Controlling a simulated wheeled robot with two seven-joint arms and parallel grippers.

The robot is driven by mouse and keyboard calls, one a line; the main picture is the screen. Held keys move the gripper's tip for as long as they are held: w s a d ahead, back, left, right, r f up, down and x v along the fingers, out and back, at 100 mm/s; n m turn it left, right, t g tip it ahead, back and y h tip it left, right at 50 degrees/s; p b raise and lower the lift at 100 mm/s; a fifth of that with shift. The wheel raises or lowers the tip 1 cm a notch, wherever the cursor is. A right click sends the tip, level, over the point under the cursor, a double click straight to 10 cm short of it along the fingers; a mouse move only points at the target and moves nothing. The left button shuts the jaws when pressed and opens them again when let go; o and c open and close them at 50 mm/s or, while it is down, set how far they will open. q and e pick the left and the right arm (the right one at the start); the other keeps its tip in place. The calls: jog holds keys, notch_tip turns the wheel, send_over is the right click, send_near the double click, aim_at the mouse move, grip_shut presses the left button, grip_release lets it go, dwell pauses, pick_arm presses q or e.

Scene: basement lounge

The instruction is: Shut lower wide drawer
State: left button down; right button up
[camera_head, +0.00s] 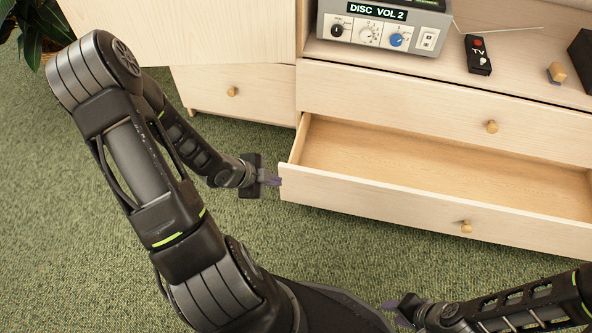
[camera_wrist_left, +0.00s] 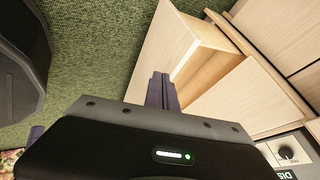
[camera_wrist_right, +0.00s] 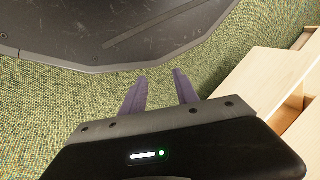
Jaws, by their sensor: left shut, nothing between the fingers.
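The lower wide drawer (camera_head: 420,205) is pulled out of the pale wood cabinet and looks empty inside. Its round wooden knob (camera_head: 466,227) is on the front panel. My left gripper (camera_head: 276,181) is shut and empty, at the left end of the drawer front; I cannot tell whether it touches. The left wrist view shows its closed fingers (camera_wrist_left: 161,90) beside the drawer's end (camera_wrist_left: 180,45). My right gripper (camera_head: 393,304) is low in the head view, apart from the drawer. In the right wrist view its fingers (camera_wrist_right: 158,92) are spread with nothing between them.
The drawer above (camera_head: 440,115) is closed. A grey device labelled DISC VOL 2 (camera_head: 385,25), a black TV remote (camera_head: 478,55) and a small block (camera_head: 556,73) are on the cabinet top. A plant (camera_head: 40,25) stands at the far left. Green carpet lies in front of the drawer.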

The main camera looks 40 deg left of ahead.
pick_arm(q)
jog(key=b, duration=0.6)
send_near(303, 175)
notch_tip(303, 175, down, 4)
jog(key=s+d, duration=0.2)
jog(key=w, duration=0.2)
jog(key=w+a, duration=0.1)
jog(key=w, duration=0.1)
jog(key=shift+w+a+b, duration=0.1)
jog(key=shift+w+b, duration=0.15)
jog(key=shift+b, duration=0.05)
